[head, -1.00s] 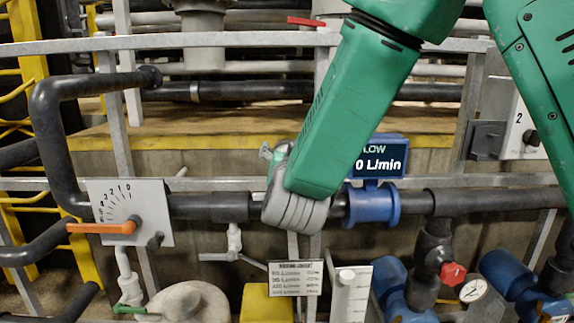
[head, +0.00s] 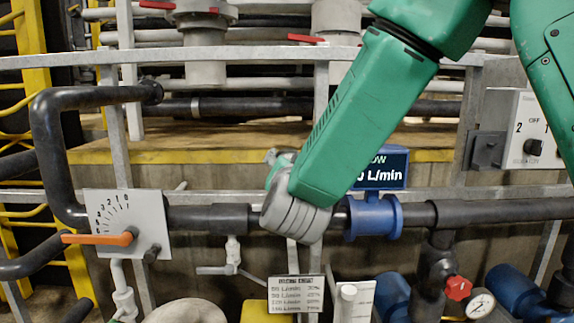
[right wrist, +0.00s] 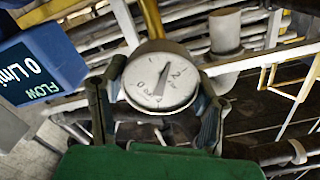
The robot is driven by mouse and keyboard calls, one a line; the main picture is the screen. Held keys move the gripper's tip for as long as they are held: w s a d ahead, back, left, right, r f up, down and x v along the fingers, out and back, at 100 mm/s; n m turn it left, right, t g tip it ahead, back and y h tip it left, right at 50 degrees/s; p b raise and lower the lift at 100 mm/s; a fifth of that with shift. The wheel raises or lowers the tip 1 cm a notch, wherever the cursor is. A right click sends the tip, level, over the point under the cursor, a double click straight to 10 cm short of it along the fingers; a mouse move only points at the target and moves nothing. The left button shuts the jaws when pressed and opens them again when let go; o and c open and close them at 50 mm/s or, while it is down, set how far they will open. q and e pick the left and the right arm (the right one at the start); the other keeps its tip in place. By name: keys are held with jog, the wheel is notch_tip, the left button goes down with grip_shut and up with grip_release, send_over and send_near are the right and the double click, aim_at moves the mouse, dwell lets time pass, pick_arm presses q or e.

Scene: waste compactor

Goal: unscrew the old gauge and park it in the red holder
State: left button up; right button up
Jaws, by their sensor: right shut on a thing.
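A round white gauge (right wrist: 161,82) with a dark needle sits between the two fingers of my right gripper (right wrist: 160,88) in the right wrist view. The gripper is shut on it. In the head view my right arm reaches in from the upper right, and its grey wrist (head: 295,208) covers part of the dark pipe; the held gauge is hidden there. Whether the gauge is free of its fitting cannot be told. Another white dial gauge (head: 481,304) shows at the lower right. I cannot identify a red holder. My left gripper is out of view.
A blue flow meter (head: 374,215) is right beside my wrist; it also shows in the right wrist view (right wrist: 40,65). An orange lever (head: 97,239) is on a scale plate at left. A red knob (head: 458,288) and a chart sign (head: 296,293) are below the pipe.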

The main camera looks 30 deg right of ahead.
jog(key=n+p, duration=0.3)
jog(key=shift+r, duration=0.1)
jog(key=shift+n+p, duration=0.7)
jog(key=shift+n, duration=0.1)
jog(key=shift+f, duration=0.2)
jog(key=shift+a+r+n+p, duration=0.1)
jog(key=shift+n+p, duration=0.65)
jog(key=shift+n, duration=0.05)
jog(key=n+p, duration=0.2)
jog(key=n, duration=0.1)
jog(key=shift+p, duration=0.3)
jog(key=shift+n, duration=0.4)
